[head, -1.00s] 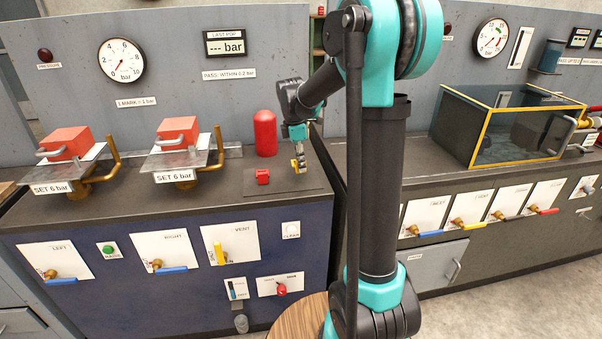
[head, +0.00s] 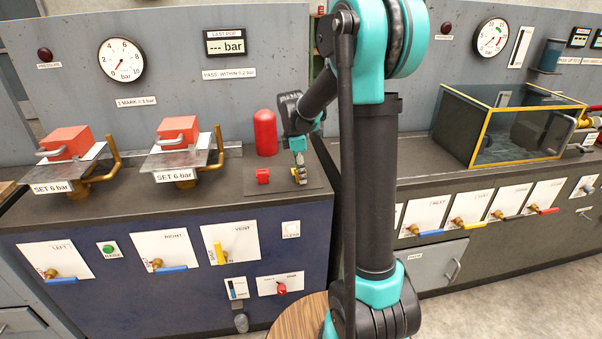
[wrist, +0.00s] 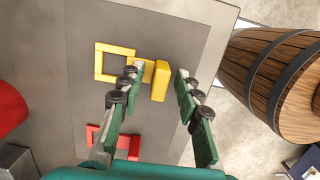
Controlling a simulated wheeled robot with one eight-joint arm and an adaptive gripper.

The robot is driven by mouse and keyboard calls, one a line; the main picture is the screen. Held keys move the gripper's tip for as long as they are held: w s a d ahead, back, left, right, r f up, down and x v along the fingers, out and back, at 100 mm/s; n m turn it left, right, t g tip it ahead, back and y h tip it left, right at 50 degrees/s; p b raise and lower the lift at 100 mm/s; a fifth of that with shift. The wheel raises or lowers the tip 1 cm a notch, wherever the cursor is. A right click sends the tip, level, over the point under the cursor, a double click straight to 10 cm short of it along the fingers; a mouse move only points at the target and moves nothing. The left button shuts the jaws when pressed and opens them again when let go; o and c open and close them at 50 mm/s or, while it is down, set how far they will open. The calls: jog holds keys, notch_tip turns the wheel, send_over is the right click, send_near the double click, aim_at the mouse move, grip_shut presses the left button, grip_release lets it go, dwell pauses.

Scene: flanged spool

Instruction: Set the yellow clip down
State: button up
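The yellow clip (wrist: 161,80) has a square open frame joined to an upright block. It appears to lie flat on the grey mat (wrist: 190,30). My gripper (wrist: 160,78) is open, with one finger on each side of the clip's block and visible gaps between. The left finger partly covers the bar joining block and frame. In the head view the clip (head: 303,178) shows at the mat's right part, with my gripper (head: 299,174) right at it, and is partly hidden.
A red clip (head: 263,176) lies on the mat to the left; it also shows in the wrist view (wrist: 122,146). A red cylinder (head: 265,132) stands behind. The counter's right edge is close by, with a wooden barrel-like stool (wrist: 275,75) beyond it.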

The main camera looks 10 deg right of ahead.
jog(key=shift+r, duration=0.1)
notch_tip(320, 180, up, 12)
jog(key=a, duration=0.1)
jog(key=s+d+f+m+t, duration=0.2)
jog(key=s+f+m, duration=0.7)
jog(key=s, duration=0.3)
jog(key=s+d+f+m+t+y, duration=0.1)
jog(key=s+d+f+m+t, duration=0.1)
jog(key=s+f+m, duration=0.7)
jog(key=s, duration=0.4)
jog(key=shift+s+d+f, duration=0.2)
jog(key=shift+s+f, duration=0.05)
jog(key=shift+f, duration=0.05)
jog(key=shift+o, duration=0.3)
